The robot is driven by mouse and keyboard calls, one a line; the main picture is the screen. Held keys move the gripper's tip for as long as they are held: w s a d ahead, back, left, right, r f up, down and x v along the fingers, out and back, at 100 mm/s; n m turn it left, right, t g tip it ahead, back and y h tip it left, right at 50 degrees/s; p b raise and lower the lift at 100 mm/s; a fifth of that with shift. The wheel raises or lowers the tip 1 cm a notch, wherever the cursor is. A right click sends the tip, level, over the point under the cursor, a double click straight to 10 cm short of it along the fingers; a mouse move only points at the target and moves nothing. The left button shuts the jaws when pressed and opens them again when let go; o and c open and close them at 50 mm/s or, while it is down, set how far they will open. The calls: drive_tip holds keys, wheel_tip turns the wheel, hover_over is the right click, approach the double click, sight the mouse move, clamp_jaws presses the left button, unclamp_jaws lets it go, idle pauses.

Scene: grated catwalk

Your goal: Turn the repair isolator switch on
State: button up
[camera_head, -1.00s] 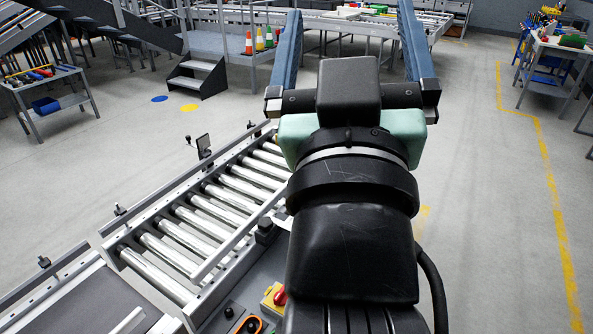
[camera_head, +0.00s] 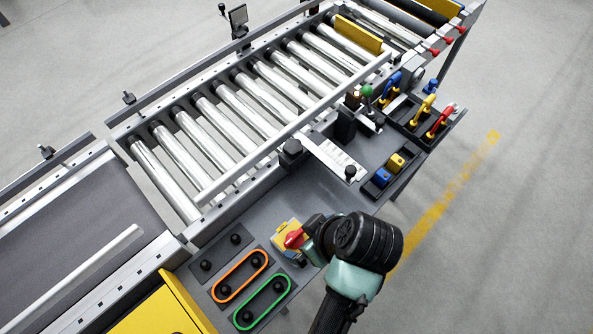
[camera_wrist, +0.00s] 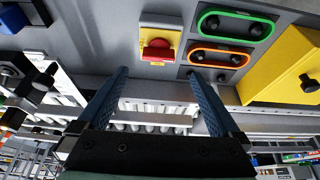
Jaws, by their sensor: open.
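The isolator switch is a red rotary knob (camera_head: 294,238) on a yellow box (camera_head: 284,226), set on the grey panel beside the conveyor. My arm partly covers it in the head view. In the wrist view the red knob (camera_wrist: 156,51) shows in full on its yellow plate, facing me. I cannot tell its on or off marking. My gripper (camera_wrist: 160,72) is open and empty. Its two blue fingers point toward the panel, one on each side of the knob's line, with the knob just beyond the tips.
Orange (camera_head: 240,275) and green (camera_head: 262,302) belt loops on black pulleys lie next to the switch. A roller conveyor (camera_head: 215,130) runs behind the panel. Blue and yellow padlocks (camera_head: 390,168) and a rack of coloured handles (camera_head: 425,115) stand to the right. A yellow cover (camera_head: 160,310) is at lower left.

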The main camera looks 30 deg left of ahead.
sight(296, 237)
drive_tip(key=x, duration=0.8)
drive_tip(key=shift+w+a+f+b, duration=0.1)
drive_tip(key=shift+f+b, duration=0.1)
drive_tip(key=shift+b, duration=0.15)
drive_tip(key=c, duration=1.3)
drive_tip(key=shift+r, duration=0.1)
